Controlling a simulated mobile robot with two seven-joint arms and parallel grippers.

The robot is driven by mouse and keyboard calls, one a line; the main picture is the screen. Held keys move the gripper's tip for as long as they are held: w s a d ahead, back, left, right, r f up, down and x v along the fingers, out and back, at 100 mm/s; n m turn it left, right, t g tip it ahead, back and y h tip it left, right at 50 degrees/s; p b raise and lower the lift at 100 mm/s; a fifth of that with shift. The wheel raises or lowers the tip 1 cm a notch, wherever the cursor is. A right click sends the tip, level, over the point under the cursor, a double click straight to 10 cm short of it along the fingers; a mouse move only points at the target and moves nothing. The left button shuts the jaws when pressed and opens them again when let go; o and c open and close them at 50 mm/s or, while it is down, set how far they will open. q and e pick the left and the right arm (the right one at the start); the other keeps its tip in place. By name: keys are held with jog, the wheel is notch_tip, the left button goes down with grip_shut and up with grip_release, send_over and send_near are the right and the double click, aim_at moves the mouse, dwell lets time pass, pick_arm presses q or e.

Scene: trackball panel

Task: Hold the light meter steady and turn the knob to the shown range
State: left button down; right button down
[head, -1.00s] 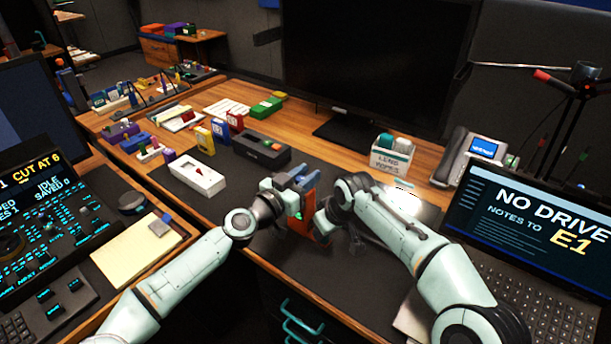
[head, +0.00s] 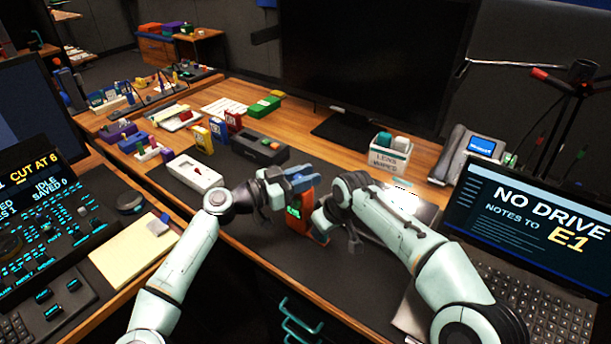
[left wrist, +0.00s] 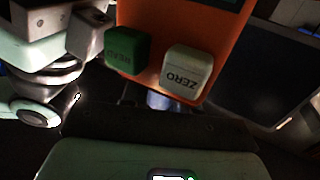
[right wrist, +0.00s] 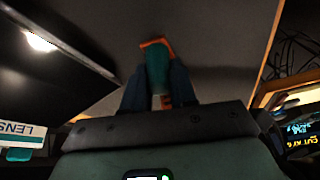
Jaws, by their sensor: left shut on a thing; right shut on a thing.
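The light meter (head: 299,219) is an orange device with a small green display, standing nearly upright above the dark desk mat. My left gripper (head: 301,180) is shut on it near its top. The left wrist view shows the meter (left wrist: 170,30) close up, with a green READ button (left wrist: 127,50) and a white ZERO button (left wrist: 187,73). My right gripper (head: 326,214) is at the meter's right side. In the right wrist view its fingers (right wrist: 158,90) are shut around a narrow teal part with orange at its end. I cannot tell if that part is the knob.
A white box (head: 196,172) and a dark grey box (head: 260,148) lie left of the meter. A lens wipes box (head: 390,158), a phone (head: 468,158) and a laptop (head: 530,225) reading "NO DRIVE" stand to the right. The front of the mat (head: 275,250) is clear.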

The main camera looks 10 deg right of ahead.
pick_arm(q)
jog(key=shift+r, duration=0.1)
jog(key=c, duration=0.9)
grip_release()
jog(key=v, duration=1.2)
